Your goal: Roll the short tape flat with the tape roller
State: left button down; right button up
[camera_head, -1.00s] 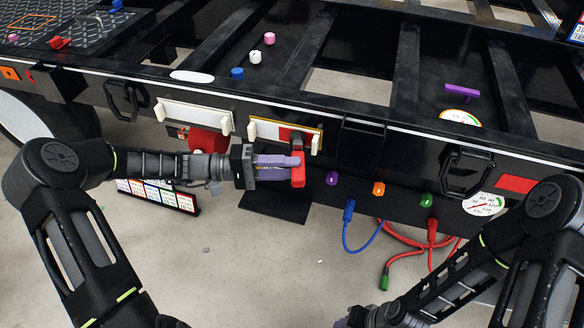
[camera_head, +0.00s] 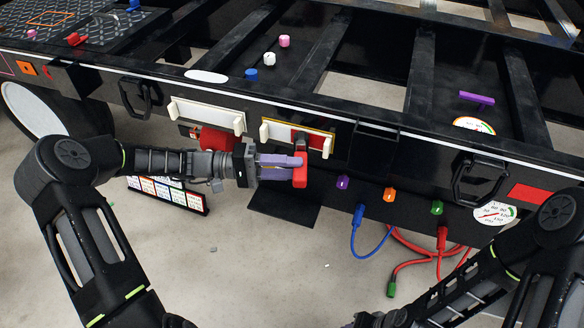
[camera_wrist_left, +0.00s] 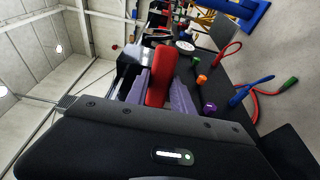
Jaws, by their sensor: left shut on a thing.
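My left gripper (camera_head: 282,166) is shut on the red handle of the tape roller (camera_head: 300,172) and holds it upright against the trailer's side rail. The roller's dark head is at the lower part of a yellow-edged strip (camera_head: 282,131), white at left and red at right, which seems to be the short tape. The head hides part of it, and I cannot tell whether they touch. In the left wrist view the red handle (camera_wrist_left: 160,78) stands between the purple fingers. My right gripper (camera_head: 366,320) only partly shows at the bottom edge.
A longer white strip (camera_head: 207,117) with pale end blocks is left on the rail. Purple, orange and green sockets (camera_head: 390,195) and blue and red cables (camera_head: 357,218) are at right. Black grab handles (camera_head: 478,180) stick out.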

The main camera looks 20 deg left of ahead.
pick_arm(q)
jog(key=shift+w, duration=0.1)
jog(key=shift+v, duration=0.8)
jog(key=shift+w+a, duration=0.15)
jog(key=shift+w+a+b, duration=0.1)
jog(key=shift+a+b, duration=0.2)
jog(key=shift+a, duration=0.5)
